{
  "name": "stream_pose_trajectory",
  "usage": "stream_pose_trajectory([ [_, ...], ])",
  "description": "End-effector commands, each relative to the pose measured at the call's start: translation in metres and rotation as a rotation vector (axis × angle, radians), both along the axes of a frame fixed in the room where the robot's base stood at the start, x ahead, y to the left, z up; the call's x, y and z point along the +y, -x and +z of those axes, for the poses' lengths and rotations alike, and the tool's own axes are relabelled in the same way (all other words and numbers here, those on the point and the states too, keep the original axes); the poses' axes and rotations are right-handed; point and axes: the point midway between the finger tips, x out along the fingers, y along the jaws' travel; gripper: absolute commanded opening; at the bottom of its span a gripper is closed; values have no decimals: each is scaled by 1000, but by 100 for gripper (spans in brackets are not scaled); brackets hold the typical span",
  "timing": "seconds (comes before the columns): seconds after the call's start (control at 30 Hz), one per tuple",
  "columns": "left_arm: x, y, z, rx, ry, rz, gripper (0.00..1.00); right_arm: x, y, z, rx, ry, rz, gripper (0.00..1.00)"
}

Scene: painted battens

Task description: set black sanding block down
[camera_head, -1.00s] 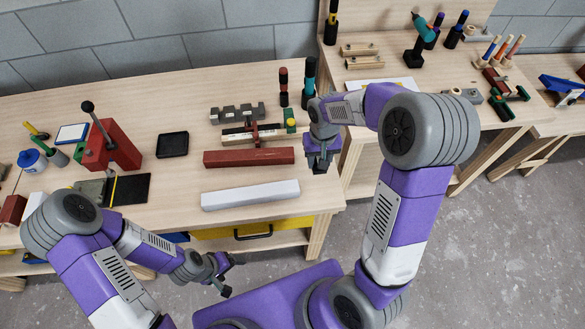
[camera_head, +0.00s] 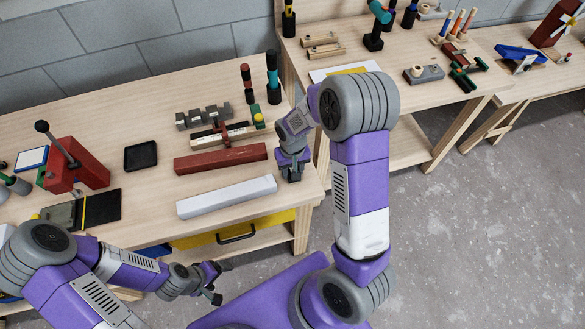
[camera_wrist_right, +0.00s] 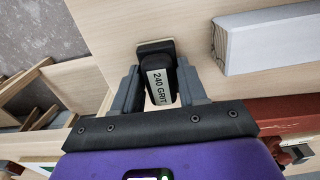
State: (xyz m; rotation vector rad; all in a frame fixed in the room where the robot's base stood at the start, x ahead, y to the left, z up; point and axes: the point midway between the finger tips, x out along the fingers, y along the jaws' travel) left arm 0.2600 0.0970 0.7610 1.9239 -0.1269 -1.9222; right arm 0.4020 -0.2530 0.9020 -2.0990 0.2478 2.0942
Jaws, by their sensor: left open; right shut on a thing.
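The black sanding block (camera_wrist_right: 163,84) has a "240 GRIT" label and a tan end face. My right gripper (camera_wrist_right: 154,86) is shut on it, a finger on each side. In the head view my right gripper (camera_head: 291,173) is at the bench's right end, just beyond the ends of the red and white battens, and largely hides the block. I cannot tell whether the block touches the top. My left gripper (camera_head: 220,281) is open and empty, in front of the bench and low.
A white batten (camera_head: 227,197) and a red batten (camera_head: 221,158) lie on the wooden bench (camera_head: 150,213). A second bench (camera_head: 440,83) holds more tools. Bare wood lies between tray and battens.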

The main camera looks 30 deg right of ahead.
Motion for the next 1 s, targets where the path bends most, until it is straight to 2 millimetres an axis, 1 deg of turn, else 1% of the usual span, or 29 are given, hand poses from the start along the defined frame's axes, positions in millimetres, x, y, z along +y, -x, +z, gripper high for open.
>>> stream_pose_trajectory([
  [0.07, 0, 0, -3, 0, 0, 0, 82, 0, 0, -4, 0, 0, 0, 6],
  [0.1, 0, 0, -3, 0, 0, 0, 82, 0, 0, -4, 0, 0, 0, 45],
  [0.23, 0, 0, -2, 0, 0, 0, 82, 0, 0, -3, 0, 0, 0, 65],
  [0.27, 0, 0, -2, 0, 0, 0, 82, 0, 0, -3, 0, 0, 0, 67],
  [0.53, 0, 0, -2, 0, 0, 0, 82, 0, 0, -2, 0, 0, 0, 67],
  [0.63, 0, 0, 3, 0, 0, 0, 82, 0, 0, 3, 0, 0, 0, 67],
  [0.77, 0, 0, 6, 0, 0, 0, 82, 0, -1, 25, -5, 0, 0, 67],
  [1.0, 0, 0, 15, 0, 0, 0, 82, 0, -1, 78, -6, -1, 0, 67],
])
